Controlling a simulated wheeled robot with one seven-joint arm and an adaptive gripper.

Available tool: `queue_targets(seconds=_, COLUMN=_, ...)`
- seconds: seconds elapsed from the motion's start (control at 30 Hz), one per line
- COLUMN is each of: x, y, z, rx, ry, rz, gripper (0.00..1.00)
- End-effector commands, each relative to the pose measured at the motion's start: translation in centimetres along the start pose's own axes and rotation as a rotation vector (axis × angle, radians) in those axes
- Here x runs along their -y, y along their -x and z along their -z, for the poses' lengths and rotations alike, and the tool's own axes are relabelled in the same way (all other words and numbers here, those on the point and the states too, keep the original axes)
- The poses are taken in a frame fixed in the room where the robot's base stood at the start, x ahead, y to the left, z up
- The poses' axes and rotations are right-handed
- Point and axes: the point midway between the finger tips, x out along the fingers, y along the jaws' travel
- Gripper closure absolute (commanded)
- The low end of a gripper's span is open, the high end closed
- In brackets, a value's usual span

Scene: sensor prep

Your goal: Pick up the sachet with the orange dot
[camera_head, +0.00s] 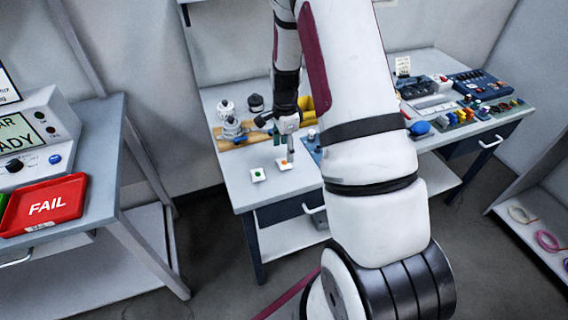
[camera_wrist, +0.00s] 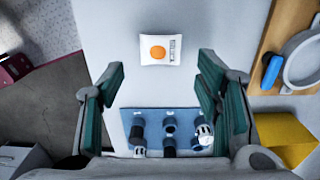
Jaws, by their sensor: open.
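The sachet with the orange dot (camera_wrist: 161,51) is a small white packet lying flat on the grey table in the wrist view, ahead of my open gripper (camera_wrist: 160,95) and about midway between its fingers. Nothing is between the fingers except the view of the table and a blue rack. In the head view the same sachet (camera_head: 284,164) lies near the table's front, just below my gripper (camera_head: 288,145). A second sachet with a green dot (camera_head: 257,175) lies to its left.
A blue rack (camera_wrist: 184,118) with several dark round fittings stands near the sachet. A wooden board (camera_wrist: 264,88) with a ring-shaped clamp and a yellow object (camera_wrist: 287,140) lie to the right in the wrist view. A red FAIL tray (camera_head: 48,203) is on the left bench.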

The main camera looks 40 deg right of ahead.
Motion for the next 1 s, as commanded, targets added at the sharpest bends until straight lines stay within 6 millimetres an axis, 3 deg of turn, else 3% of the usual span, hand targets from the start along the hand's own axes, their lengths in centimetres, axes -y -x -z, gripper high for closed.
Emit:
queue_targets(seconds=0.4, x=0.0, y=-4.7, z=0.2, rx=0.0, ry=0.0, rz=-0.002, gripper=0.42)
queue_targets(seconds=0.7, x=0.1, y=-5.1, z=0.1, rx=0.0, ry=0.0, rz=-0.001, gripper=0.42)
queue_targets(seconds=0.87, x=0.1, y=-5.1, z=0.1, rx=0.0, ry=0.0, rz=-0.001, gripper=0.78)
queue_targets(seconds=1.0, x=0.1, y=-5.1, z=0.1, rx=0.0, ry=0.0, rz=-0.001, gripper=0.79)
